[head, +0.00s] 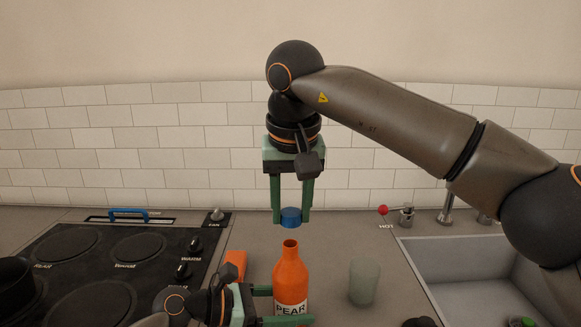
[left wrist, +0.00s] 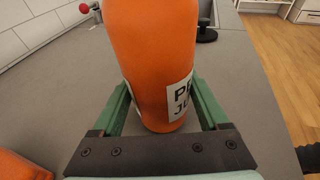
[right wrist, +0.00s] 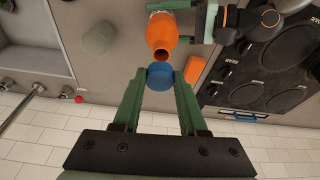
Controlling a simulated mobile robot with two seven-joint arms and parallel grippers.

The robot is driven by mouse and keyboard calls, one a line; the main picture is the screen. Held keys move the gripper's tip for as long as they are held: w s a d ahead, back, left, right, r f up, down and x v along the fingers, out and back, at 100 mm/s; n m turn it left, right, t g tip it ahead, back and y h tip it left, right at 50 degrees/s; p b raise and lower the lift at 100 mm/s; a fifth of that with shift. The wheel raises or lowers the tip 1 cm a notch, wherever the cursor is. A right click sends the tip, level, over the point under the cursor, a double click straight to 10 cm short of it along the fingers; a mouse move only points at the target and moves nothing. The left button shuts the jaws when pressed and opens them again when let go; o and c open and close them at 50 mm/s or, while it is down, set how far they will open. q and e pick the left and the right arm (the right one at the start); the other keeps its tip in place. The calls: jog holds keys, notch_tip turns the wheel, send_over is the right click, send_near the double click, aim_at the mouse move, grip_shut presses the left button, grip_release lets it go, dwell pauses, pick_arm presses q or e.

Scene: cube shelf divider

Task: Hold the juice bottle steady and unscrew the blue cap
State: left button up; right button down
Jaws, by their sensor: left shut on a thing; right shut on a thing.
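The orange juice bottle (head: 290,277) stands upright on the counter with a "PEAR" label and an open neck. My left gripper (head: 277,306) is shut around its lower body; the left wrist view shows the bottle (left wrist: 158,60) between both green fingers (left wrist: 160,108). The blue cap (head: 291,215) is off the bottle, in the air above the neck with a clear gap. My right gripper (head: 291,218) points down and is shut on the cap. In the right wrist view the cap (right wrist: 160,76) sits between the fingertips, and the bottle's open mouth (right wrist: 161,54) shows beyond it.
A translucent greenish cup (head: 364,281) stands right of the bottle. An orange block (head: 235,265) lies left of it. A black stove (head: 95,270) is at left, a sink (head: 460,270) with taps at right. The tiled wall (head: 180,150) closes the back.

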jog(key=shift+r, duration=0.3)
pick_arm(q)
jog(key=o, duration=1.4)
jog(key=shift+o, duration=0.2)
jog(key=shift+a, duration=0.15)
jog(key=v, duration=1.1)
jog(key=shift+s+a+r, duration=0.15)
jog(key=shift+a+r, duration=0.05)
jog(key=shift+a, duration=0.15)
